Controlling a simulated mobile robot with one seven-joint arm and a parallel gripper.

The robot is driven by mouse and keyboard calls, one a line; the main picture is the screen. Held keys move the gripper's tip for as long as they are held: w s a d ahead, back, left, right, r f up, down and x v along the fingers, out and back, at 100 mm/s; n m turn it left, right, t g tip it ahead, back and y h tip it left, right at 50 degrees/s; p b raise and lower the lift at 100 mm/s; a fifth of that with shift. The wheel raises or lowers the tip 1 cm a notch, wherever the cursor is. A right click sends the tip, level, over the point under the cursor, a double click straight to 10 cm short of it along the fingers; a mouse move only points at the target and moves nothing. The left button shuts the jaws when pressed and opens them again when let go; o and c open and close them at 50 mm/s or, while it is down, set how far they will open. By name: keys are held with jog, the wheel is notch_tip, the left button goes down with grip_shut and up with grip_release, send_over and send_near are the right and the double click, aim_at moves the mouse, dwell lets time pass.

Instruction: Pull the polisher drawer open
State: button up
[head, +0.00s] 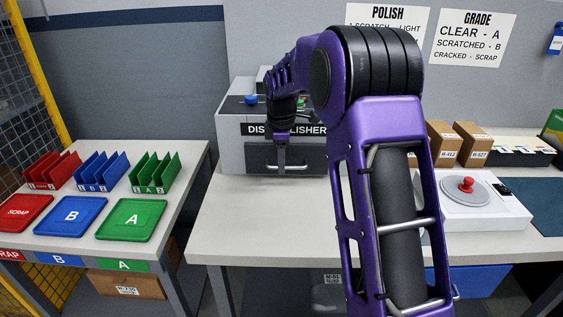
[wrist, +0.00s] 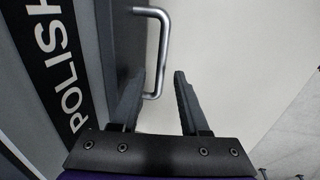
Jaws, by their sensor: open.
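The polisher (head: 232,140) is a grey box on the middle table with a black label band across its front. Its dark drawer (head: 262,159) sits below the band and looks flush with the housing. My gripper (head: 282,163) is in front of the drawer, partly covering it. In the wrist view, the drawer's silver bar handle (wrist: 164,45) stands out from the dark front. My gripper (wrist: 159,76) is open there, with the near end of the bar showing between the two fingers. The left finger hides part of that end. I cannot tell whether either finger touches the bar.
My arm crosses the head view and hides the polisher's right side. A left table holds a red tray (head: 22,213), blue tray (head: 71,216) and green tray (head: 132,219), with racks behind. The tabletop (head: 240,215) before the drawer is clear.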

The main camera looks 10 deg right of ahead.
jog(key=shift+f, duration=0.1)
grip_shut()
dwell(1.4)
